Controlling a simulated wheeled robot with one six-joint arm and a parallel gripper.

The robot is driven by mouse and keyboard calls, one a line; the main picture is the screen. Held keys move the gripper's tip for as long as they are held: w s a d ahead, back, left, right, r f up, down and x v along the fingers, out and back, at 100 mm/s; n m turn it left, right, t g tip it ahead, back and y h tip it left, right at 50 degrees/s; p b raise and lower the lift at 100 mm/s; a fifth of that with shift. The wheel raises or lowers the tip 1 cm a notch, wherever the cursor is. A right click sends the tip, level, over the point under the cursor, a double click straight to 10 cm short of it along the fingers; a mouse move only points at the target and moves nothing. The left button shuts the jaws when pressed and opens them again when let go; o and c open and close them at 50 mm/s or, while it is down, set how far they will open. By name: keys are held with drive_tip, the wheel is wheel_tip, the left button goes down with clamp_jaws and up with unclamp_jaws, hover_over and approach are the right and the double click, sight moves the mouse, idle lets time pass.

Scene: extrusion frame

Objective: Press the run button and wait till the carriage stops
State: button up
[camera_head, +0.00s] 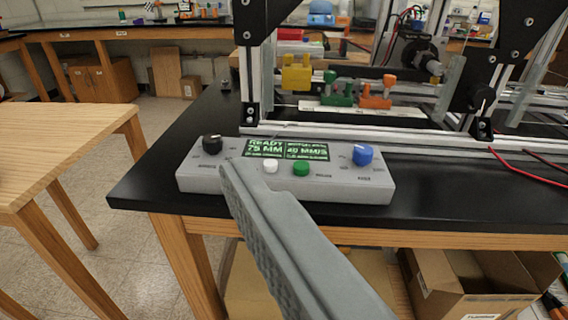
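The grey control box (330,189) sits near the front edge of the black bench. Its lit green display (287,149) reads READY, 75 MM and 40 MM/S. Below the display are a white button (270,167) and a green button (300,168); their small labels are unreadable. A black knob (212,143) is at the left and a blue knob (362,154) at the right. My gripper (232,172) shows as one grey ridged finger shape, its tip in front of the box, left of the white button. I cannot tell whether it touches the box. I cannot identify the carriage for sure.
Behind the box stands an extrusion frame (340,133) with yellow (296,74), green (337,90) and orange (376,95) blocks and a motor (416,54). Red wires (520,166) lie at the right. A wooden table (60,150) is at the left, a cardboard box (465,285) below the bench.

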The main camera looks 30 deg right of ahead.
drive_tip(key=shift+w, duration=0.1)
drive_tip(key=c, duration=0.6)
drive_tip(key=shift+w+d+r, duration=0.1)
drive_tip(key=shift+w+d, duration=0.05)
drive_tip(key=shift+w, duration=0.15)
drive_tip(key=c, duration=0.3)
drive_tip(key=w+g, duration=0.1)
drive_tip(key=w+d+n+g, duration=0.1)
drive_tip(key=w, duration=0.1)
drive_tip(key=w+d+n+g+h, duration=0.1)
drive_tip(key=w, duration=0.1)
drive_tip(key=shift+d+r, duration=0.1)
drive_tip(key=shift+r, duration=0.3)
clamp_jaws()
drive_tip(key=w+d+n+g+y, duration=0.1)
drive_tip(key=w+d+n+g, duration=0.8)
drive_tip(key=w+d+g, duration=0.5)
drive_tip(key=shift+w+d+f+n, duration=0.3)
drive_tip(key=shift+w+d, duration=0.6)
drive_tip(key=shift+d, duration=1.3)
drive_tip(key=shift+r, duration=0.1)
